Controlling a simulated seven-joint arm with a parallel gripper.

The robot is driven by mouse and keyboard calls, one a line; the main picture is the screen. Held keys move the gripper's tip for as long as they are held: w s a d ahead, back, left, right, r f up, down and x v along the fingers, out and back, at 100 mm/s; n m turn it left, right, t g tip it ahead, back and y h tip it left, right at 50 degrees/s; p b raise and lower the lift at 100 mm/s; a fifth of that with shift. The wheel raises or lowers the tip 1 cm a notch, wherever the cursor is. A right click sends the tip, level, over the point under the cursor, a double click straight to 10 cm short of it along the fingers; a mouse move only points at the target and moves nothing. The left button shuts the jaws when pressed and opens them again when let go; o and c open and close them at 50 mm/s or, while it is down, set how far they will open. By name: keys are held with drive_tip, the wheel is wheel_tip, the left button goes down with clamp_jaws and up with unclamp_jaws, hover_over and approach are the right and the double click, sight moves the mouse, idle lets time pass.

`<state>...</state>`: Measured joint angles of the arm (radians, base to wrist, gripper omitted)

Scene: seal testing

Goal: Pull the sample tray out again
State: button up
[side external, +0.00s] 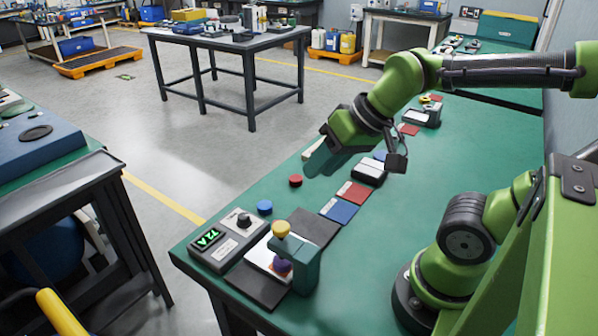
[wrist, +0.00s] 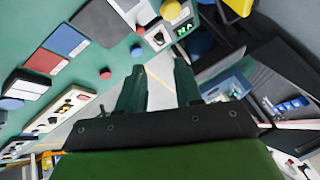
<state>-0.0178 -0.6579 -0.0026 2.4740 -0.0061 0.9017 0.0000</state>
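The likely sample tray is a white plate (side external: 262,258) on a dark base (side external: 258,286), partly under a green C-shaped stand (side external: 306,268). A purple rounded piece (side external: 282,266) sits under the stand's arm, below a yellow knob (side external: 281,228). The stand hides part of the plate. My gripper (side external: 313,158) hangs above the bench, behind and apart from the stand. In the wrist view my gripper (wrist: 158,75) has its two fingers apart with nothing between them. The white plate seems to show at the wrist view's top edge (wrist: 146,12), beyond the fingertips.
A control box (side external: 228,240) with a knob and green digits stands beside the plate. A blue disc (side external: 264,207) and a red disc (side external: 295,181) lie along the bench edge. Blue (side external: 339,210) and red (side external: 356,192) cards lie behind. The bench's right half is largely clear.

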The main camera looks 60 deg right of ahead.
drive_tip(key=shift+o, duration=1.1)
drive_tip(key=w+f+m+g+h, duration=0.1)
drive_tip(key=w+f+m+g, duration=0.1)
drive_tip(key=w+g, duration=0.3)
drive_tip(key=w+f, duration=0.1)
drive_tip(key=w, duration=0.3)
drive_tip(key=shift+w+f+h, duration=0.15)
drive_tip(key=shift+w+h, duration=0.15)
drive_tip(key=shift+w, duration=0.1)
drive_tip(key=f+m, duration=0.1)
drive_tip(key=f, duration=0.4)
drive_tip(key=w+f+m+g, duration=0.1)
drive_tip(key=f, duration=0.4)
drive_tip(key=w+f+m, duration=0.1)
drive_tip(key=f, duration=0.5)
drive_tip(key=shift+d+f+h, duration=0.1)
drive_tip(key=shift+d+h, duration=0.2)
drive_tip(key=shift+d, duration=0.1)
clamp_jaws()
